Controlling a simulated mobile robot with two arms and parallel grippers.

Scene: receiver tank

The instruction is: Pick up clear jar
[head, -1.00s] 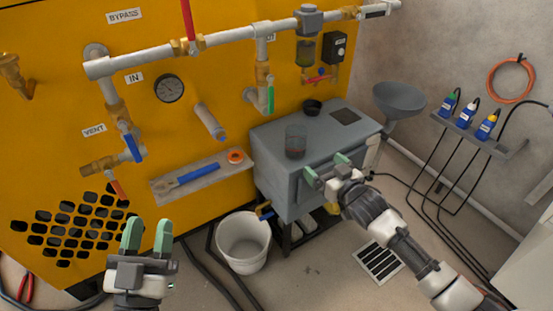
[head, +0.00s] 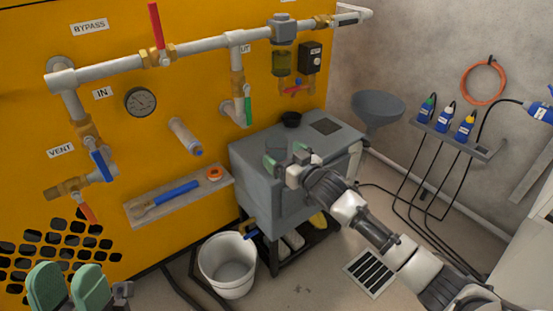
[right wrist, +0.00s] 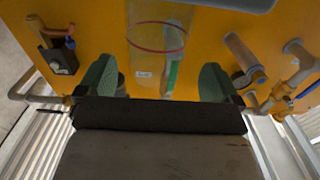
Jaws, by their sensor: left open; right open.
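The clear jar (head: 277,146) stands on top of the grey tank (head: 262,190), partly hidden by my right gripper. In the right wrist view the see-through jar (right wrist: 158,45) shows a red ring and a small white label. My right gripper (head: 286,158) is open, its green fingertips close to the jar. In the right wrist view the jar appears in the gap between the two fingers (right wrist: 157,80); I cannot tell whether either touches it. My left gripper (head: 69,288) is open and empty at the lower left, away from the tank.
A black cup (head: 291,119) sits behind the jar on the tank top. A grey funnel (head: 378,106) stands to the right. A white bucket (head: 228,266) is on the floor. Pipes and valves (head: 160,58) run along the yellow panel (head: 200,100).

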